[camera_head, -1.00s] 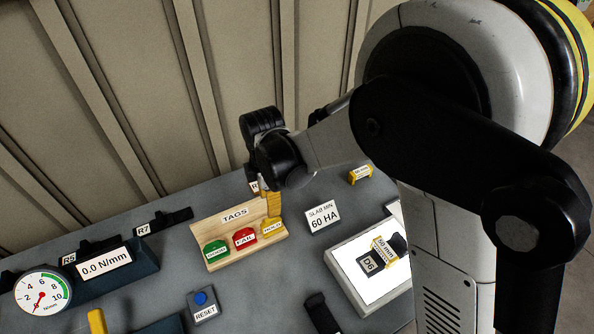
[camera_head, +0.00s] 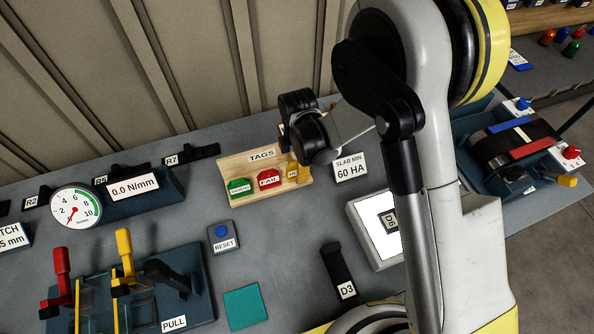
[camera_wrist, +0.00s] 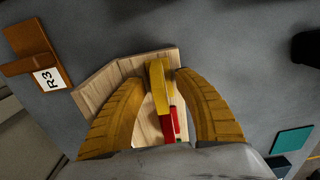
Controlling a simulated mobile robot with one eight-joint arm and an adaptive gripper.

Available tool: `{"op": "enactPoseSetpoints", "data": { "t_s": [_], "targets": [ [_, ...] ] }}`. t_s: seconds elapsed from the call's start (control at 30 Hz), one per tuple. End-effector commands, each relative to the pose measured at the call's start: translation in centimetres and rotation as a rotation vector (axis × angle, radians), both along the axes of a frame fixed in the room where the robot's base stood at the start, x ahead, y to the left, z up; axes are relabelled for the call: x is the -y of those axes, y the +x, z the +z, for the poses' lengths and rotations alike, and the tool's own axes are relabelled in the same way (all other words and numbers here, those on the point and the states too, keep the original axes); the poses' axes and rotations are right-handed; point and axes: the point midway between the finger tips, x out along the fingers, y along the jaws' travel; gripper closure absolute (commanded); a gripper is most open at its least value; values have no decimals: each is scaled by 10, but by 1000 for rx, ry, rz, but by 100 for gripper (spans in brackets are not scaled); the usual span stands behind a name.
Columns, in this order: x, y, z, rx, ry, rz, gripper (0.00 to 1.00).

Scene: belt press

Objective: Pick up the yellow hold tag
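The yellow hold tag (camera_head: 292,175) stands at the right end of the wooden TAGS rack (camera_head: 234,168), partly covered by my gripper in the head view. In the wrist view the yellow tag (camera_wrist: 158,82) shows edge-on between my two yellow fingers. My gripper (camera_wrist: 161,78) is open, with one finger on each side of the tag and gaps showing between. The red FAIL tag (camera_head: 269,178) stands just left of the yellow tag, and the green tag (camera_head: 240,186) is farther left.
The SLAB MIN 60 HA sign (camera_head: 351,167) stands close to the right of the rack. A RESET button box (camera_head: 223,237) lies in front of it. In the wrist view an orange-brown R3 holder (camera_wrist: 38,62) sits left of the rack.

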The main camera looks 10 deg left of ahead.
Motion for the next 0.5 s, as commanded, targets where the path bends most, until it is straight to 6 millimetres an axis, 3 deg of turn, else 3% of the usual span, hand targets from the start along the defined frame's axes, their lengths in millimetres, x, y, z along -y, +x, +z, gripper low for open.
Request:
{"op": "enactPoseSetpoints", "data": {
  "t_s": [0.27, 0.4, 0.5],
  "targets": [
    [0, 0, -7, 0, 0, 0, 62],
    [0, 0, -7, 0, 0, 0, 100],
    [0, 0, -7, 0, 0, 0, 100]
  ]
}}
